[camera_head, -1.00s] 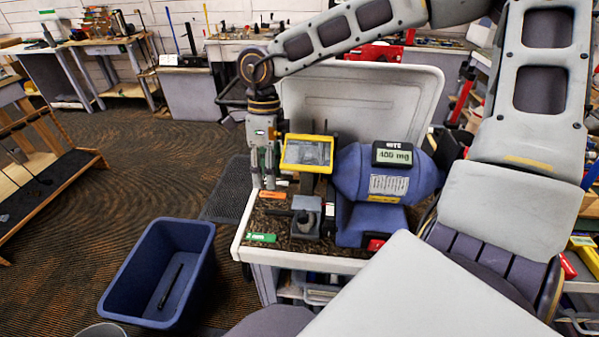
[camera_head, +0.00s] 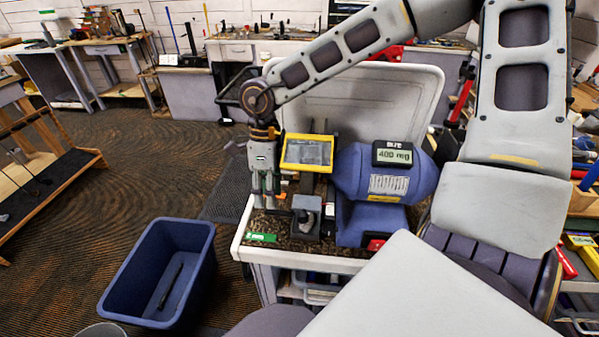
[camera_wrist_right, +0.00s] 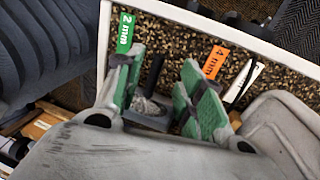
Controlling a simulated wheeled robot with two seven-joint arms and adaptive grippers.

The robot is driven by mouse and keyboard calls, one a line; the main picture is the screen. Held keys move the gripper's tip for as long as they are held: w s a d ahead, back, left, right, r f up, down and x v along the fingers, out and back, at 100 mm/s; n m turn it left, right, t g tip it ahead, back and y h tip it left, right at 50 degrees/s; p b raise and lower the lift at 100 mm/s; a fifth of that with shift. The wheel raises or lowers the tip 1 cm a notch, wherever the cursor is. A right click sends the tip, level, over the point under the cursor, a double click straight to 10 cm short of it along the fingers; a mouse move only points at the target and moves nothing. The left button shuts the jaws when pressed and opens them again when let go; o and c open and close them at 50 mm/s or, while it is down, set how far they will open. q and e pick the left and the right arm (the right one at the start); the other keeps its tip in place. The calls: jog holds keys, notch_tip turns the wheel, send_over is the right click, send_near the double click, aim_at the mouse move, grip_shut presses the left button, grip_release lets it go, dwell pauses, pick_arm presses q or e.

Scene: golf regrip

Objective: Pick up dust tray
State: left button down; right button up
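The dust tray (camera_head: 306,225) is a small dark grey box near the left front of the cart top. In the right wrist view the tray (camera_wrist_right: 146,118) shows a greyish heap inside and a black handle (camera_wrist_right: 155,72). My right gripper (camera_head: 266,195) points down over the cart's left edge, just left of the tray in the head view. In the wrist view its green-padded fingers (camera_wrist_right: 162,68) are apart, with the handle between them and nothing gripped. I cannot tell whether they touch it. My left gripper is not in view.
On the cart (camera_head: 238,243) stand a blue machine (camera_head: 350,185) and a yellow-framed screen (camera_head: 307,152), close to my gripper. Green (camera_head: 262,238) and orange (camera_wrist_right: 215,62) labels lie along the edge. A blue bin (camera_head: 130,285) stands on the floor at left; open floor lies beyond.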

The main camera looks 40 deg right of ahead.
aim_at(291, 216)
jog(key=f, duration=0.3)
jog(key=shift+s+a+f, duration=0.1)
jog(key=shift+s+a, duration=0.15)
jog(key=shift+a, duration=0.15)
jog(key=shift+a+f, duration=0.1)
jog(key=shift+f, duration=0.5)
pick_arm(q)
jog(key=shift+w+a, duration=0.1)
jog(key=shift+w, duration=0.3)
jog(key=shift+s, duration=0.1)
pick_arm(e)
jog(key=shift+c, duration=0.8)
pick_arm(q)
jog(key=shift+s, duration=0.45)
pick_arm(e)
grip_shut()
